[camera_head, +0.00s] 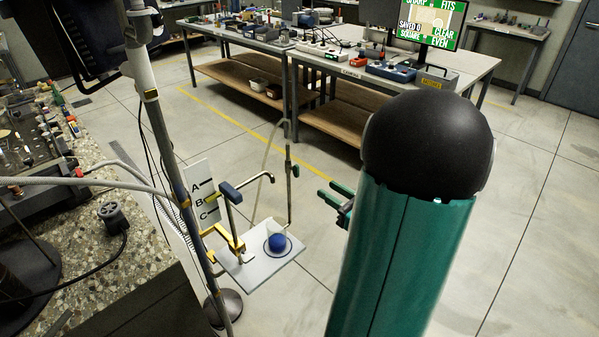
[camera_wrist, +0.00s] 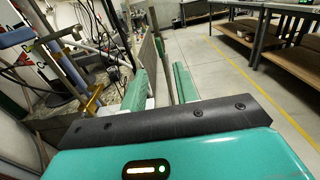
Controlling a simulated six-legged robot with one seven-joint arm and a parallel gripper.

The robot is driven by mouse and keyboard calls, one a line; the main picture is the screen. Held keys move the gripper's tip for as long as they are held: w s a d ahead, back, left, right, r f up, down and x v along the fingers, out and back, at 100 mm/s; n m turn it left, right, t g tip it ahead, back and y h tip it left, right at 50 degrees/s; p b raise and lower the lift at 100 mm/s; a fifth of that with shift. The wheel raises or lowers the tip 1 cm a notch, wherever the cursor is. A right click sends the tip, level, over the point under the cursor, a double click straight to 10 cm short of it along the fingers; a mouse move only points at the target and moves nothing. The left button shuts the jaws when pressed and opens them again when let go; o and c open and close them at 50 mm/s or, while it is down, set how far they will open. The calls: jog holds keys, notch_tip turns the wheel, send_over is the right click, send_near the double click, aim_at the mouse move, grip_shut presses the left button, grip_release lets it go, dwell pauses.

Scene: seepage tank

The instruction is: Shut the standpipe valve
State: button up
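In the head view, a thin metal standpipe (camera_head: 234,212) rises from a small white platform, with a bent spout at its upper right. A blue handle (camera_head: 231,192) lies across its top, tilted, with a small yellow piece beside it. I cannot tell whether the valve is open or shut. The blue handle also shows at the left of the wrist view (camera_wrist: 16,38). My gripper (camera_head: 326,193) is to the right of the standpipe, apart from it, with its green fingers pointing left. In the wrist view its fingers (camera_wrist: 157,80) are spread, with nothing seen gripped between them.
A white board (camera_head: 200,188) marked A, B, C stands behind. A hose and slim upright (camera_head: 289,170) stand between my gripper and the standpipe. A speckled counter (camera_head: 120,255) is left.

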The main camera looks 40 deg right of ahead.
aim_at(298, 171)
jog(key=w, duration=1.1)
jog(key=shift+a, duration=0.2)
grip_shut()
